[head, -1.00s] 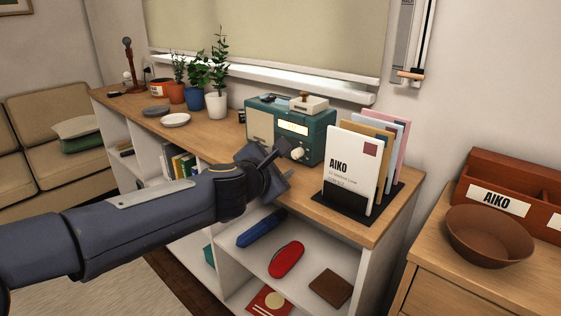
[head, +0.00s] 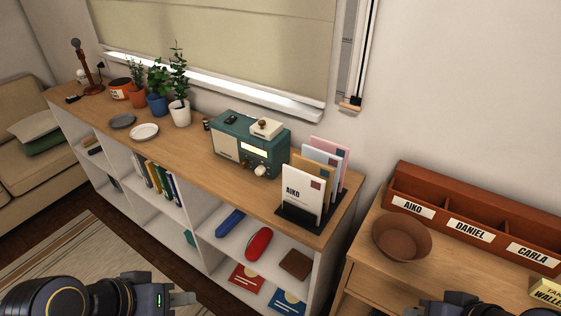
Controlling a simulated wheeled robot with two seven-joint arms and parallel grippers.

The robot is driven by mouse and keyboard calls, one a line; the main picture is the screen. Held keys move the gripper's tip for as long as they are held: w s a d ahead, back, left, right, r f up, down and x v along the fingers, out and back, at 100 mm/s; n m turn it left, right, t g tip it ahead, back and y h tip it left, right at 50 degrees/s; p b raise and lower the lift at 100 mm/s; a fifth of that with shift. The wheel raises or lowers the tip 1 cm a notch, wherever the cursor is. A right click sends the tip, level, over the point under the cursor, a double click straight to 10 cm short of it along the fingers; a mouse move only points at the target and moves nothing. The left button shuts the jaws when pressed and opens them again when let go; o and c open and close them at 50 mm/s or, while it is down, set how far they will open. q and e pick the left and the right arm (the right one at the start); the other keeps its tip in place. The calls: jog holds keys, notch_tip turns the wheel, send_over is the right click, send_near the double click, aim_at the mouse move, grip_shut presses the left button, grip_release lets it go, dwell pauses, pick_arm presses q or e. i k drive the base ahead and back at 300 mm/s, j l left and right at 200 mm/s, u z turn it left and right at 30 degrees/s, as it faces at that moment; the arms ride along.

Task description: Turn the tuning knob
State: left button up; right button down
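The teal radio (head: 243,148) stands on the wooden top of the white shelf unit. It has a lit cream dial (head: 254,152) on its front. The pale round tuning knob (head: 260,170) sits low on the right part of that front, with nothing touching it. My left gripper (head: 184,298) is at the bottom left, in front of the shelf and well apart from the radio. It is seen side-on, so its finger gap cannot be made out. Only a dark part of my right arm shows at the bottom right edge; its fingers cannot be made out.
A letter rack (head: 297,217) with upright envelopes stands right of the radio. Potted plants (head: 180,112) and plates (head: 144,131) are to its left. A brown bowl (head: 401,238) and a labelled sorter (head: 470,225) are on the right cabinet. A cream box (head: 266,128) lies on the radio.

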aim_at(261, 169)
jog(key=j+z, duration=0.15)
jog(key=z, duration=0.3)
jog(key=j+z, duration=0.15)
jog(key=z, duration=0.3)
jog(key=j+z, duration=0.2)
jog(key=z, duration=0.25)
jog(key=j+z, duration=0.15)
jog(key=z, duration=0.3)
jog(key=j+z, duration=0.15)
jog(key=z, duration=0.3)
jog(key=k+j+z, duration=0.45)
jog(key=j, duration=0.2)
jog(key=k+j+z, duration=0.5)
jog(key=k+j, duration=0.5)
jog(key=j, duration=0.1)
